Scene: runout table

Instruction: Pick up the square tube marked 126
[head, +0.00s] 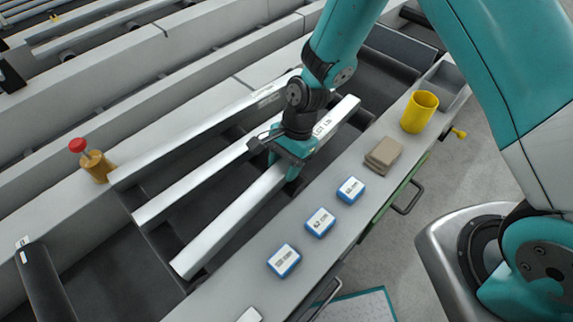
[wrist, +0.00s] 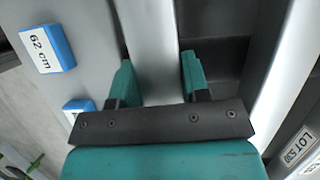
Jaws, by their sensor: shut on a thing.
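My gripper (wrist: 158,78) is shut on a pale square tube (head: 225,221), with one finger on each side of it in the wrist view. This is the frontmost of three long pale tubes on the dark runout bed. Its label shows just right of the gripper in the head view and seems to read LOT 126, though it is small. The tube also shows in the wrist view (wrist: 152,40). I cannot tell whether it is clear of the bed. A neighbouring tube (head: 190,184) lies behind it; a LOT label at the right of the wrist view is hard to read.
A third tube (head: 200,130) lies farther back. On the grey front ledge are several blue-edged labelled blocks (head: 320,222), a brown folded item (head: 383,155) and a yellow cup (head: 419,112). A brass piece with a red knob (head: 95,164) stands at the left.

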